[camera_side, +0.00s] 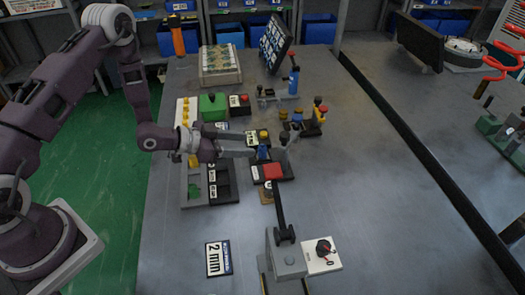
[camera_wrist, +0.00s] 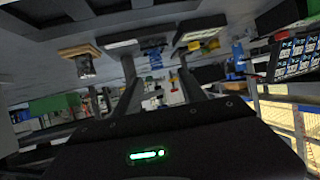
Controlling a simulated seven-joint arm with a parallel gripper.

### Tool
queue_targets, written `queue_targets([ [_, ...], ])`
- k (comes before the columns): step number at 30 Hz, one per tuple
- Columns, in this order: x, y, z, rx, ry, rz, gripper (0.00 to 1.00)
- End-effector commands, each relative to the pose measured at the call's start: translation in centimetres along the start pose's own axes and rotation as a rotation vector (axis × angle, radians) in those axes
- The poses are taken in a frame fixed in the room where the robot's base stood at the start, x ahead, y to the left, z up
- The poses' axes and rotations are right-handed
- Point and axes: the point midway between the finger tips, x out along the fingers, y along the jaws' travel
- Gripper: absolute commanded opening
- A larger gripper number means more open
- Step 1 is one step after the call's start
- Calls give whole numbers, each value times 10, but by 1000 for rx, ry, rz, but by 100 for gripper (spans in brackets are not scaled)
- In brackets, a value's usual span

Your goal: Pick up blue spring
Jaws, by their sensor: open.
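A small blue part that looks like the blue spring (camera_side: 262,153) is at the dark holder in the middle of the bench, just past my fingertips. In the wrist view, the blue part (camera_wrist: 155,59) shows between the two fingers. My gripper (camera_side: 252,147) reaches in from the left, low over the bench, with its fingers apart and nothing held. Its fingers also show spread in the wrist view (camera_wrist: 155,68). Coils are too small to make out, and I cannot tell whether the fingers touch the part.
Valve pieces (camera_side: 303,122) stand to the right, with a grey lever stand (camera_side: 285,260) in front. The bench's right side is mostly clear.

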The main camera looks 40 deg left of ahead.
Motion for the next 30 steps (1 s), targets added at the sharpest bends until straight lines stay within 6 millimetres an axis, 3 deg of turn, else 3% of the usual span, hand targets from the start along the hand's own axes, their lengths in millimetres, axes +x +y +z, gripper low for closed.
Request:
queue_targets([
  [5,12,9,8,-23,45,26,49],
  [15,68,4,4,-23,42,24,49],
  [23,72,4,4,-25,41,21,49],
  [30,72,4,4,-25,41,21,2],
])
